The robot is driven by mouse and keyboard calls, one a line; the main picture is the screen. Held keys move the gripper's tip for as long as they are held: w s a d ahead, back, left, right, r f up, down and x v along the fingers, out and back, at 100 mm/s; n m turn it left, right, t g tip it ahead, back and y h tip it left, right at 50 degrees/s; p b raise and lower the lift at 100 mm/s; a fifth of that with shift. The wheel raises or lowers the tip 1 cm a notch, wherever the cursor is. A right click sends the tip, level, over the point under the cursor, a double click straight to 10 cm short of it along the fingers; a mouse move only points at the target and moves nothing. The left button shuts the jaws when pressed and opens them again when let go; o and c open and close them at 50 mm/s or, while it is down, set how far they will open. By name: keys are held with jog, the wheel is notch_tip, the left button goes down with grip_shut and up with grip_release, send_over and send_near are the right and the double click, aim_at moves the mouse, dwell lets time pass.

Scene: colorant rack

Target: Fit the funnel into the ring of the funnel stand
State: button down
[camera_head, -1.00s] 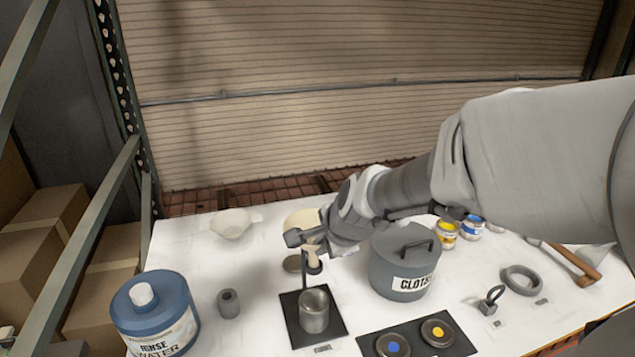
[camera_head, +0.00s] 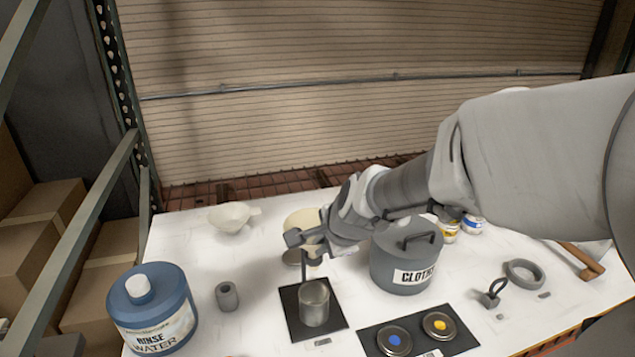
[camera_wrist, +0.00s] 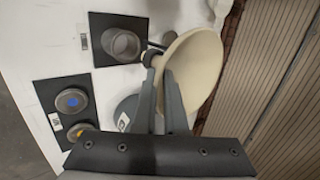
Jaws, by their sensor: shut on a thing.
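My gripper (camera_head: 312,243) is shut on the cream funnel (camera_head: 300,220), whose wide cone shows behind the jaws. In the wrist view the funnel (camera_wrist: 197,65) fills the space beyond my fingertips (camera_wrist: 160,78). The funnel stand (camera_head: 290,308) has a black base, a thin upright and a small dark ring. A metal cup (camera_head: 314,305) stands on the base. The funnel is over the stand, its narrow end at the ring. In the wrist view the dark ring (camera_wrist: 151,57) lies against the funnel's lower end. I cannot tell whether the spout is inside the ring.
A grey CLOTHS pot (camera_head: 405,262) with a lid stands close right of the stand. A black mat (camera_head: 375,340) with two paint tins lies in front.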

jog(key=shift+f+b, duration=0.75)
jog(key=shift+f, duration=0.15)
jog(key=c, duration=0.9)
grip_release()
jog(key=shift+r, duration=0.1)
jog(key=p+v, duration=0.3)
jog(key=v, duration=1.4)
jog(key=s+d+f+n+g+h, duration=0.1)
jog(key=s+d+f+n, duration=0.3)
jog(key=s+d+n, duration=0.4)
jog(key=shift+s+d+n+h, duration=0.4)
jog(key=shift+s+n+h, duration=0.5)
jog(key=shift+s+n, duration=1.6)
jog(key=shift+w+n, duration=0.7)
jog(key=shift+w, duration=0.05)
